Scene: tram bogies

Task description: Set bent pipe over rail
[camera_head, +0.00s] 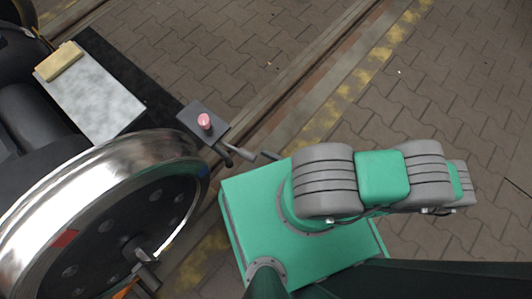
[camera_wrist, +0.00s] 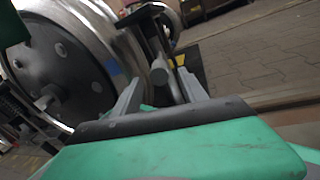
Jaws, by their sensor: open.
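In the wrist view my gripper (camera_wrist: 159,80) is open. Its two grey fingers stand on either side of a grey round-ended bar (camera_wrist: 158,70), with no clear grip on it. The bar may be an end of the bent pipe; its full shape is hidden. In the head view a short dark bar (camera_head: 226,157) lies by a dark square plate with a pink knob (camera_head: 204,121), just left of my arm. The rail (camera_head: 300,82) runs diagonally across the paving. My arm and its green base hide part of the ground.
A large shiny wheel (camera_head: 100,215) fills the lower left and also shows in the wrist view (camera_wrist: 65,60). A pale speckled slab (camera_head: 92,93) with a yellow block (camera_head: 60,60) lies at upper left. Brick paving (camera_head: 460,100) at upper right is clear.

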